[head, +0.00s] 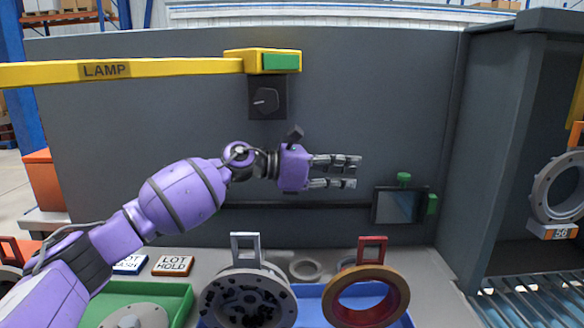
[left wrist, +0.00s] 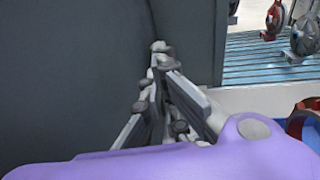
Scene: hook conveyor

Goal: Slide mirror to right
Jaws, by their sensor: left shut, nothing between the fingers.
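The mirror (head: 399,206) is a dark-framed square pane on the back panel, at the right end of a dark horizontal rail (head: 300,206). It has a green knob (head: 404,178) on top and a green tab (head: 432,204) on its right side. My left gripper (head: 357,171) is shut and empty, pointing right, up and to the left of the mirror in the head view. It does not appear to touch the mirror. The left wrist view shows its closed fingers (left wrist: 158,62) near the grey panel; I cannot make out the mirror there. My right gripper is not in view.
A yellow LAMP arm (head: 170,70) with a green-ended head hangs above a black dial (head: 266,99). Below stand a grey ring part (head: 285,290), an orange-red ring (head: 398,300) and a blue tray (head: 312,306). A grey side wall (head: 480,150) closes the right.

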